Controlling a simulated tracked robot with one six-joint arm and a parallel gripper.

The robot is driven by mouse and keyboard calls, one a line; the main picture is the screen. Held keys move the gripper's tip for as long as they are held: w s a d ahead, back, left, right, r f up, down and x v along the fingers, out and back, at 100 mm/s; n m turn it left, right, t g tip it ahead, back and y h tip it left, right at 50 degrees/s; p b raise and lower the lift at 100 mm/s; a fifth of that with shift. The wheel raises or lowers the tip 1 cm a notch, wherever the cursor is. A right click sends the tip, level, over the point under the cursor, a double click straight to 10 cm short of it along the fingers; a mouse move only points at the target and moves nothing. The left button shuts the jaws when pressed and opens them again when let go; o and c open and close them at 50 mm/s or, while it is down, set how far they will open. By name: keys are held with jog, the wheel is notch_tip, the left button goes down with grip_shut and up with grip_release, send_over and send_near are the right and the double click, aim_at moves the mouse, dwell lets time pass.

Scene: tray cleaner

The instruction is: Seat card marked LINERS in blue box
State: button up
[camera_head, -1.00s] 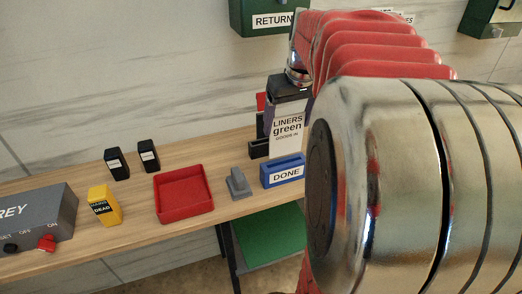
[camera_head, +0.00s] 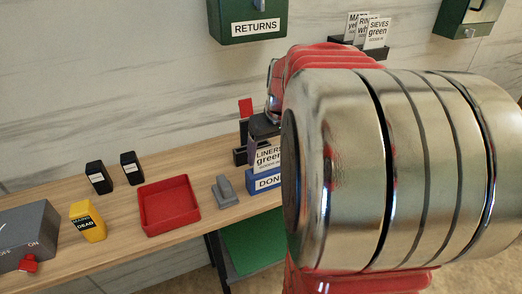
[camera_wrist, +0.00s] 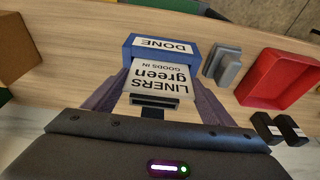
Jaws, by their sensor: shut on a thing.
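My gripper (camera_wrist: 160,80) is shut on the white card marked LINERS, green (camera_wrist: 158,76). In the head view the card (camera_head: 267,158) hangs upright below my gripper (camera_head: 264,138), over the blue box marked DONE (camera_head: 262,185). The card's lower edge meets the top of the blue box, and its lower line of print is hidden there. In the wrist view the card's far end overlaps the near edge of the blue box (camera_wrist: 127,52). I cannot tell how deep it sits. My arm hides the box's right part in the head view.
A grey block (camera_head: 224,192) stands close left of the blue box, then a red tray (camera_head: 168,207). Two black blocks (camera_head: 99,178), a yellow block (camera_head: 87,222) and a grey switch box (camera_head: 28,232) stand farther left. A dark holder (camera_head: 241,155) is behind the card.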

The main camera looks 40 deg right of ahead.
jog(key=shift+f, duration=0.45)
jog(key=o, duration=1.3)
jog(key=v, duration=1.2)
jog(key=shift+a, duration=0.1)
